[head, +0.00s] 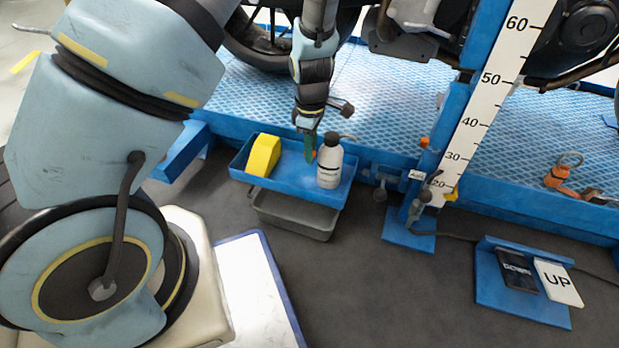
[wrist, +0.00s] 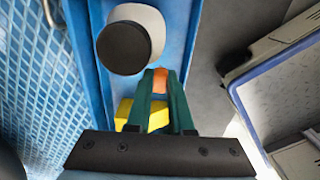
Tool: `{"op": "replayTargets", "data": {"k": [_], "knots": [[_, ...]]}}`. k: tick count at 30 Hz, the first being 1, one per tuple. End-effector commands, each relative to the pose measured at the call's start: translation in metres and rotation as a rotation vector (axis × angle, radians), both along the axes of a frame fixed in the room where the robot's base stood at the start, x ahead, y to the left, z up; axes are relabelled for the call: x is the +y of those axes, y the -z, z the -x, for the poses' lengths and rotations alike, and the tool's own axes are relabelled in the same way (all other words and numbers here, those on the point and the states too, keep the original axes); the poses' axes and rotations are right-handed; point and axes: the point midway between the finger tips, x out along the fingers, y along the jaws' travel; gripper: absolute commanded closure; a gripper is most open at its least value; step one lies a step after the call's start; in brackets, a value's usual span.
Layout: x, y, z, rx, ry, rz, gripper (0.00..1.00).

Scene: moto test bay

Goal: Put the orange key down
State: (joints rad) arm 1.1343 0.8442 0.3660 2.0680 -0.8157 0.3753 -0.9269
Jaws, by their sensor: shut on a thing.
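My gripper (head: 309,145) points down over the blue tray (head: 297,191), between a yellow block and a grey bottle. In the wrist view its green fingers (wrist: 161,78) are closed on the orange key (wrist: 159,84), of which only a small orange part shows between the tips. In the head view the key shows as a small orange patch (head: 314,155) beside the bottle. The rest of the key is hidden by the fingers and bottle. I cannot tell whether the key touches the tray floor.
The yellow block (head: 263,155) stands at the tray's left. The grey bottle (head: 329,167) with a dark cap stands close right of my gripper. A grey bin (head: 294,215) hangs below the tray. A ruler post (head: 480,105) and blue textured platform (head: 375,95) are beyond.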

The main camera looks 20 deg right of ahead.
Motion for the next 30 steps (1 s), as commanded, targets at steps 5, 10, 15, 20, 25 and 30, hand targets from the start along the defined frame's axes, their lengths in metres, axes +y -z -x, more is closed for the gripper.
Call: {"op": "replayTargets", "data": {"k": [5, 10, 15, 20, 25, 30], "knots": [[0.000, 0.029, 0.000, 0.001, 0.000, 0.001, 1.00], [0.000, 0.037, 0.000, 0.000, 0.000, 0.000, 1.00], [0.000, 0.064, 0.000, 0.001, 0.001, 0.000, 1.00], [0.000, 0.078, 0.000, -0.001, 0.000, 0.001, 1.00], [0.000, 0.076, 0.000, -0.001, 0.001, 0.001, 1.00], [0.000, 0.079, 0.000, 0.001, 0.001, 0.001, 1.00]]}}
